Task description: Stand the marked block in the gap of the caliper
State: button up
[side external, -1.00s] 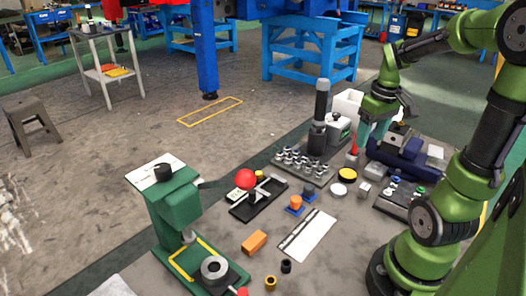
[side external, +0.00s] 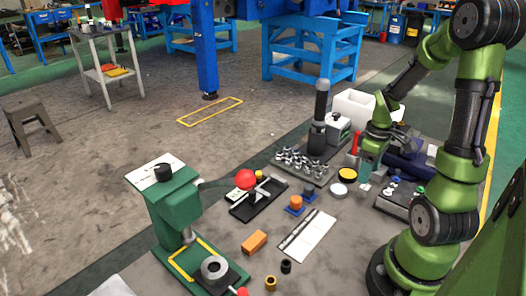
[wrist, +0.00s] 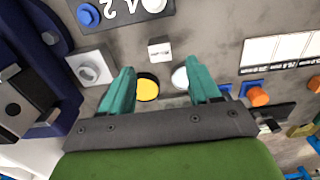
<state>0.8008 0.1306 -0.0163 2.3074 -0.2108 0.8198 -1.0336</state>
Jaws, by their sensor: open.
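A small pale block with dark marking on its face (wrist: 160,49) sits on the grey mat, just beyond the fingertips in the wrist view. In the side view it appears as a small light block (side external: 363,189) below my gripper (side external: 368,170). My gripper (wrist: 160,68) is open and empty, its two teal fingers apart on either side of the block's line. The fingers do not touch the block. A black base with metal bars (side external: 247,211) lies left of centre; it may be the caliper, but its gap is not clear.
A yellow-topped disc (wrist: 148,87) and a white disc (wrist: 180,78) lie between the fingers in the wrist view. A white marked card (side external: 308,236), an orange block (side external: 254,242) and a green press (side external: 178,215) stand nearer. A rack of metal pieces (side external: 299,164) is behind.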

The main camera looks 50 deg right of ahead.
aim_at(364, 191)
jog(key=shift+s+f, duration=0.1)
jog(key=shift+f, duration=2.6)
grip_shut()
